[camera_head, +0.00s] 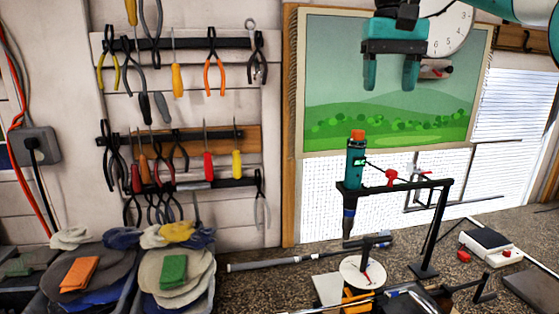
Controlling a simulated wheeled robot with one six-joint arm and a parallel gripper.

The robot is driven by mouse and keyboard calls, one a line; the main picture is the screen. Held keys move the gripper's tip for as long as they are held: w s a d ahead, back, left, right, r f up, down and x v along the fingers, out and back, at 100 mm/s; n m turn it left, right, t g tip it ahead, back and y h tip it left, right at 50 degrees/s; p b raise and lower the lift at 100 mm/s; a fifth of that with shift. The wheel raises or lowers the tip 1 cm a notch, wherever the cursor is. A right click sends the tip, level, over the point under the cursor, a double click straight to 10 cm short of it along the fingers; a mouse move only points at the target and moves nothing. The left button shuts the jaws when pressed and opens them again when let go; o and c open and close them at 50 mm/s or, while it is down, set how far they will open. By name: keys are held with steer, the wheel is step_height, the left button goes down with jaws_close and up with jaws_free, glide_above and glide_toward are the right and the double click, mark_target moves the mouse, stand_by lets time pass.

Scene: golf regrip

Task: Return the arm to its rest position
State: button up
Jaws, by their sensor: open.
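My gripper (389,75) hangs at the top right of the head view, in front of the green landscape picture. Its two teal fingers point down with a gap between them, open, and I see nothing held in them. Part of my teal arm shows at the top right corner. The gripper is well above the bench, above and to the right of a teal tool with an orange top (356,162), which stands upright in a black stand (440,215).
A golf club grip and shaft (290,260) lies on the dark speckled bench. A white disc (362,271), several tools and a small scale-like device (489,243) are nearby. Bins with discs and cloths (175,270) stand at left. Pliers and screwdrivers hang on wall racks (190,137).

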steer(key=s+a+f+n+y+b, duration=0.2)
steer(key=s+f+n+b, duration=0.2)
steer(key=s+f, duration=1)
steer(key=s+a+f+n+y+b, duration=0.2)
steer(key=s+f+n+b, duration=0.2)
steer(key=s+f+b, duration=0.5)
steer(key=s+f, duration=0.3)
steer(key=f, duration=0.4)
steer(key=s+f, duration=0.3)
steer(key=f, duration=0.4)
steer(key=shift+b, duration=0.4)
